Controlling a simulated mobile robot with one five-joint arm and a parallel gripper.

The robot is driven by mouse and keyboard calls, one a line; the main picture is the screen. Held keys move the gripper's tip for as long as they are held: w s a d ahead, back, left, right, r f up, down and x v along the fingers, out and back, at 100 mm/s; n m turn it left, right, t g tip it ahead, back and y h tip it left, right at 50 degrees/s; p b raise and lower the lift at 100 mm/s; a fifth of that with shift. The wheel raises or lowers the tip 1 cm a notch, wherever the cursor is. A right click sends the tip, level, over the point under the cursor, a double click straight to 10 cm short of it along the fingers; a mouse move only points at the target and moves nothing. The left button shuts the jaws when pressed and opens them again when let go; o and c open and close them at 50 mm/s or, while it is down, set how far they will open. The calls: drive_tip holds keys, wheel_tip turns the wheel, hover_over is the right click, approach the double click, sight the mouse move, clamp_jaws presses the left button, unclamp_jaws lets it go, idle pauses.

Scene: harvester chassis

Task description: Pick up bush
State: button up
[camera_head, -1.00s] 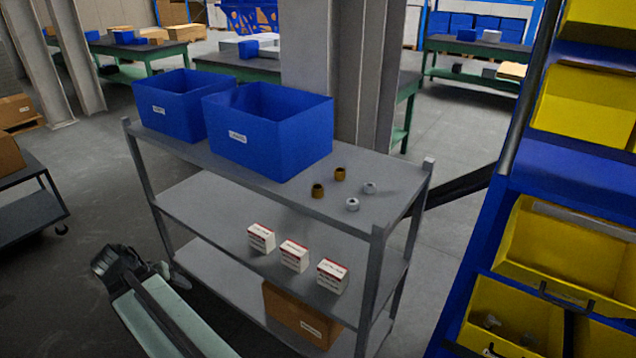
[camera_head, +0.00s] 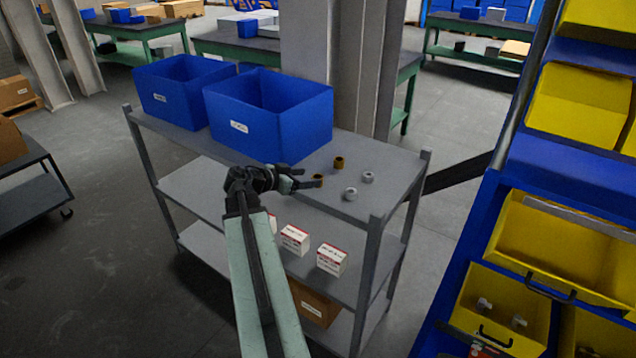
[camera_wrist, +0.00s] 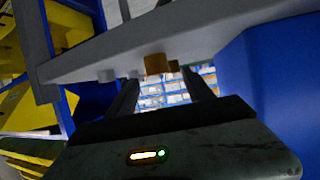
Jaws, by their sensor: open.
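A small brown bush (camera_head: 318,178) stands on the top shelf of the grey rack, and a second brown bush (camera_head: 339,162) stands behind it. My gripper (camera_head: 311,178) is open at the rack's front edge, its fingers pointing right at the nearer brown bush. In the head view the fingertips overlap this bush, and I cannot tell whether they touch it. In the wrist view a brown bush (camera_wrist: 158,64) shows between and beyond the open fingers (camera_wrist: 160,77); its far side is hidden.
Two grey-white fittings (camera_head: 368,176) (camera_head: 350,193) stand right of the brown bushes. A blue bin (camera_head: 268,120) and another blue bin (camera_head: 180,92) fill the shelf's left. Small white boxes (camera_head: 331,258) sit on the middle shelf. Yellow bins (camera_head: 560,245) stand at the right.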

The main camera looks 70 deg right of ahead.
sight(317, 177)
drive_tip(key=b+x, duration=0.2)
drive_tip(key=x, duration=0.3)
drive_tip(key=shift+s+f, duration=0.15)
drive_tip(key=shift+a, duration=0.1)
clamp_jaws()
drive_tip(key=shift+r, duration=0.2)
